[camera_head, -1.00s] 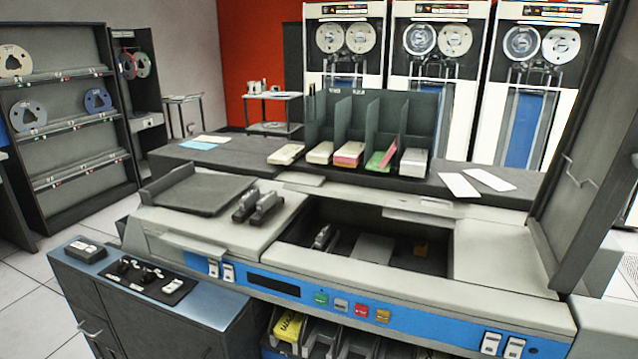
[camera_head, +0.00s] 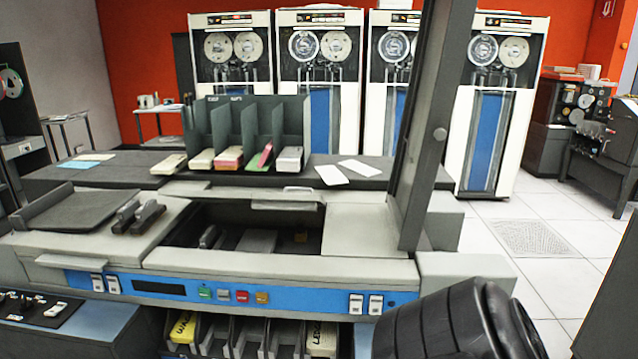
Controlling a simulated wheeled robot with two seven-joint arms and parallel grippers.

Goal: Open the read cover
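The card machine (camera_head: 240,264) stands in front of me, with a pale top and a blue front strip. A tall dark grey panel (camera_head: 428,130) stands upright at the right of its open bay (camera_head: 265,240), seen nearly edge-on, with a small round knob on it. It looks like a raised cover; I cannot tell whether it is the read cover. Metal parts show inside the bay. A flat dark plate (camera_head: 80,210) lies on the machine's left top. A black rounded part at the lower right appears to be my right arm; no fingertips show. My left gripper is out of view.
A green card rack (camera_head: 255,125) with card decks stands on the dark rear shelf, beside loose white cards (camera_head: 360,171). Colored buttons (camera_head: 240,296) and white switches line the front. Tape cabinets (camera_head: 320,75) stand behind. Tiled floor is clear at the right.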

